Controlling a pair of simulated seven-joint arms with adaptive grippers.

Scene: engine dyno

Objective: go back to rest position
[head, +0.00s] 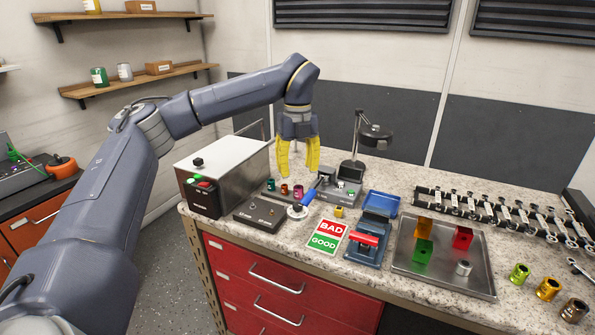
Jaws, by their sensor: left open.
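My left gripper (298,158) has yellow fingers that point down and stand apart with nothing between them. It hangs above the back left part of the speckled bench top, between a metal box with a lid (228,160) and a black lamp-like stand (372,137). My left arm reaches in from the left edge and bends down at the wrist. My right gripper is not in the picture.
Below the gripper are small coloured cylinders and a blue-handled tool (306,198). A BAD/GOOD card (327,237), a blue fixture (368,240) and a metal tray (450,283) with coloured pieces lie to the right. Wall shelves (140,80) hang upper left.

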